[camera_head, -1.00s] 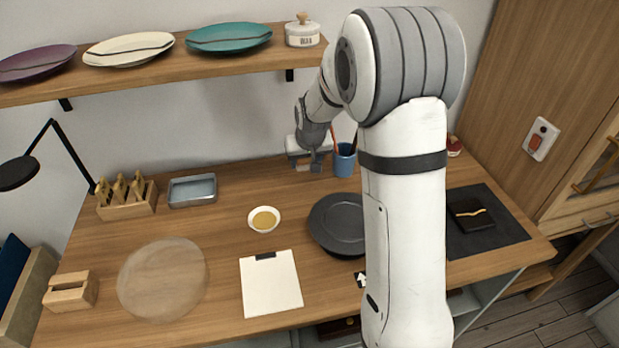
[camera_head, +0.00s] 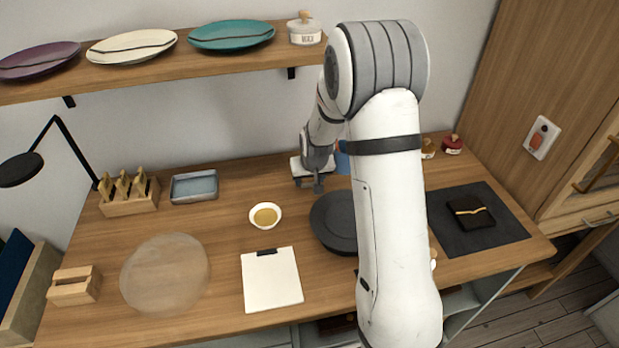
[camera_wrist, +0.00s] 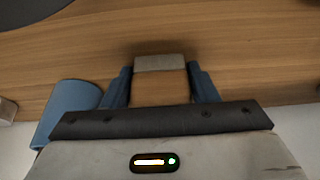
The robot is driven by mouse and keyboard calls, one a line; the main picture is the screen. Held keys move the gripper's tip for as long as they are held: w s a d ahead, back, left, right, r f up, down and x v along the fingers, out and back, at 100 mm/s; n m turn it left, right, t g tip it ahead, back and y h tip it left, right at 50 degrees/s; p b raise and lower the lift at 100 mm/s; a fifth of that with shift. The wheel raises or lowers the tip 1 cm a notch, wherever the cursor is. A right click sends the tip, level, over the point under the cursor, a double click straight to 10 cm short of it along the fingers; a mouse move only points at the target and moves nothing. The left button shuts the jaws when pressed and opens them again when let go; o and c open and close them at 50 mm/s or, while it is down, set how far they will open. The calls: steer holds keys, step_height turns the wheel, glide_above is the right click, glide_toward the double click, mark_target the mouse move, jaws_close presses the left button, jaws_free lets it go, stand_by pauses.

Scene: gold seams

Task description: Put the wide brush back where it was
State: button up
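My gripper (camera_head: 318,186) is over the back middle of the table, left of the blue cup (camera_head: 342,160). In the wrist view my gripper (camera_wrist: 160,82) has its two blue fingers on either side of a flat wooden piece with a pale grey end band. I take this to be the wide brush (camera_wrist: 160,63); it fills the space between the fingers, with the grey end pointing away from the palm. The brush cannot be made out in the head view. The blue cup also shows at the left of the wrist view (camera_wrist: 72,108). My arm partly hides it.
A dark plate (camera_head: 333,222) lies in front of my gripper. A small bowl (camera_head: 265,216), grey tray (camera_head: 194,187), wooden rack (camera_head: 130,205), clipboard (camera_head: 271,280) and round translucent mat (camera_head: 165,275) are to the left. A dark mat (camera_head: 500,232) is to the right.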

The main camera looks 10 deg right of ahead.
steer(key=o, duration=0.4)
steer(key=shift+r, duration=0.4)
steer(key=v, duration=1.2)
steer(key=shift+g, duration=0.8)
steer(key=s+r, duration=0.2)
steer(key=s, duration=0.7)
steer(key=s+r, duration=0.2)
steer(key=s, duration=0.7)
steer(key=s+r, duration=0.3)
steer(key=s, duration=0.6)
steer(key=shift+s+b, duration=0.15)
steer(key=shift+b, duration=0.2)
steer(key=shift+c, duration=0.6)
